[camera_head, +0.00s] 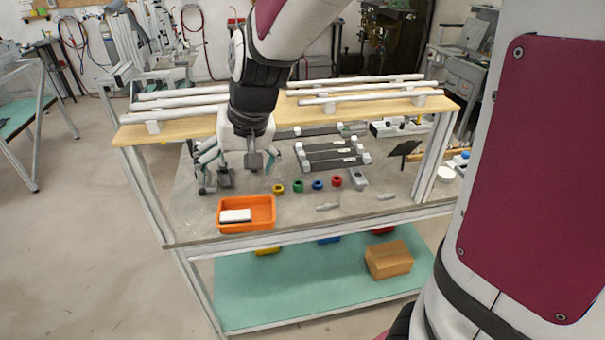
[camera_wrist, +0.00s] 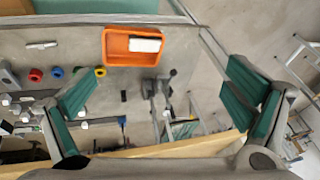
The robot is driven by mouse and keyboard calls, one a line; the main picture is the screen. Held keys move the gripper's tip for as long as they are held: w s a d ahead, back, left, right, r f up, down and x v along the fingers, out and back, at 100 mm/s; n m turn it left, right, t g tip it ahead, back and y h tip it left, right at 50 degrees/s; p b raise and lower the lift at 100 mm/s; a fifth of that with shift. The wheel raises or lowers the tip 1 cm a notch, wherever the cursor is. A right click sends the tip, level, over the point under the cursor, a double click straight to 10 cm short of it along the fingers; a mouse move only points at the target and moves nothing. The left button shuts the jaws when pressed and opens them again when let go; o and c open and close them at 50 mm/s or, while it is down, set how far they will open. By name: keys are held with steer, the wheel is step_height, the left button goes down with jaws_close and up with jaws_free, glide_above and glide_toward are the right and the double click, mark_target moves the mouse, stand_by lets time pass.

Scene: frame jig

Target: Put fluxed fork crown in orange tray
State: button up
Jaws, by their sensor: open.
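The orange tray (camera_head: 247,228) stands at the front left of the bench top, with a white block (camera_head: 236,215) inside it. The tray also shows at the top of the wrist view (camera_wrist: 117,47). I cannot tell for sure which part is the fork crown; small silvery parts lie right of the tray, one nearer (camera_head: 327,207) and one farther right (camera_head: 386,197). My gripper (camera_head: 238,166) is open and empty above the bench, behind the tray. Its spread fingers also show in the wrist view (camera_wrist: 160,98).
Yellow, green, blue and red rings (camera_head: 298,186) lie in a row behind the silvery parts. A wooden shelf (camera_head: 285,110) with several tubes spans the bench close to my arm. A black stand (camera_head: 226,178) is behind the tray. A cardboard box (camera_head: 388,259) sits on the lower shelf.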

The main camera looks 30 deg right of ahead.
steer(key=s+d+r, duration=0.1)
steer(key=s+r, duration=0.2)
steer(key=s, duration=0.3)
steer(key=s+d+r+n+t+h, duration=0.1)
steer(key=s+d+r, duration=0.1)
steer(key=s, duration=0.5)
steer(key=s+d+r+n, duration=0.1)
steer(key=s+r, duration=0.3)
steer(key=s, duration=0.3)
steer(key=shift+d+t+h, duration=0.25)
steer(key=shift+t+h, duration=0.05)
steer(key=shift+h, duration=0.1)
steer(key=shift+r, duration=0.1)
